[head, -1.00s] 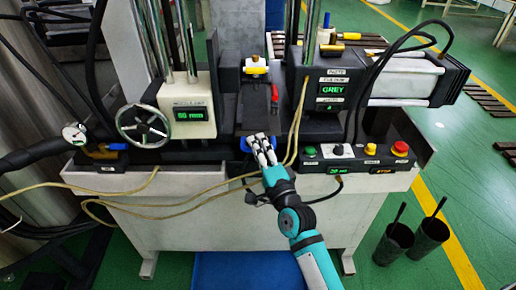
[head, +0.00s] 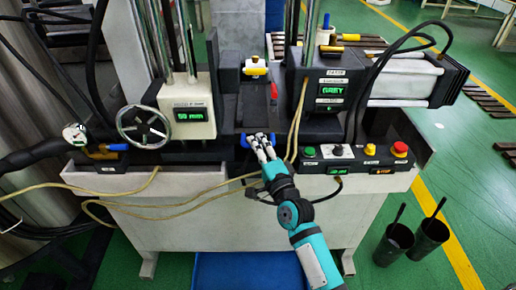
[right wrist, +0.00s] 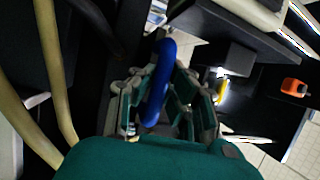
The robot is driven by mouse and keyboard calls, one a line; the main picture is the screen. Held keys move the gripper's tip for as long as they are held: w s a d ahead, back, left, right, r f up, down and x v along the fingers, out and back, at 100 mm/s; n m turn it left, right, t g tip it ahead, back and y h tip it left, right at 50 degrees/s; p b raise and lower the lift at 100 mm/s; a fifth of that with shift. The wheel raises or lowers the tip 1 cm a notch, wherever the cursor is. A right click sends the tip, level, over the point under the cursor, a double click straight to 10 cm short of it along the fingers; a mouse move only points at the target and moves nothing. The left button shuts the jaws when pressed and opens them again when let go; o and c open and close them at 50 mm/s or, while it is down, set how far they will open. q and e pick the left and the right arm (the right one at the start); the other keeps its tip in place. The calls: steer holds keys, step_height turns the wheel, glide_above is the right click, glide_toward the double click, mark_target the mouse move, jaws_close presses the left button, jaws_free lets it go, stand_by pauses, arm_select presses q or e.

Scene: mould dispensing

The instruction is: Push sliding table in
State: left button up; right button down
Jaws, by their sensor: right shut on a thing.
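The sliding table (head: 255,105) is a dark plate in the machine's middle bay, between the handwheel side and the grey-display unit. Its blue handle (right wrist: 158,82) stands between the fingers of my right gripper (right wrist: 155,100) in the right wrist view. My right gripper (head: 262,140) is shut on the blue handle at the front of the table in the head view, where the fingers hide most of the handle. My left gripper is not in view.
A handwheel (head: 144,127) stands left of the bay. A control panel (head: 358,157) with coloured buttons lies to the right. Beige hoses (head: 215,186) run across the front, close to my right arm. Two dark cups (head: 394,243) stand on the floor at right.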

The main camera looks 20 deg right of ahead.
steer(key=c, duration=1.3)
jaws_free()
steer(key=shift+w+f, duration=0.1)
steer(key=v, duration=1.2)
steer(key=s+f+n+g, duration=0.3)
steer(key=f, duration=0.9)
steer(key=s+f+n+g, duration=0.3)
steer(key=s+f, duration=0.1)
steer(key=f, duration=0.9)
steer(key=s+f+n+g, duration=0.3)
steer(key=f+g, duration=0.1)
steer(key=f, duration=0.8)
steer(key=s+d+f+n+g, duration=0.1)
steer(key=s+f+n+g, duration=0.2)
steer(key=s+f, duration=0.3)
steer(key=s+d+f+n+g+h, duration=0.1)
steer(key=s+f, duration=0.6)
steer(key=s, duration=0.8)
steer(key=s+d+f+n+g+h, duration=0.1)
steer(key=s+d+f+n+g, duration=0.1)
steer(key=s+f+n+g, duration=0.2)
steer(key=shift+s+d+f+n+g+p, duration=0.2)
steer(key=shift+s+f, duration=0.3)
steer(key=shift+s, duration=0.55)
steer(key=shift+s+d+f+n+g+p, duration=0.1)
steer(key=shift+s+f+n, duration=0.3)
steer(key=shift+s, duration=0.65)
steer(key=shift+s+d+f+n+g+p, duration=0.1)
steer(key=shift+s+f, duration=0.5)
steer(key=shift+s, duration=0.5)
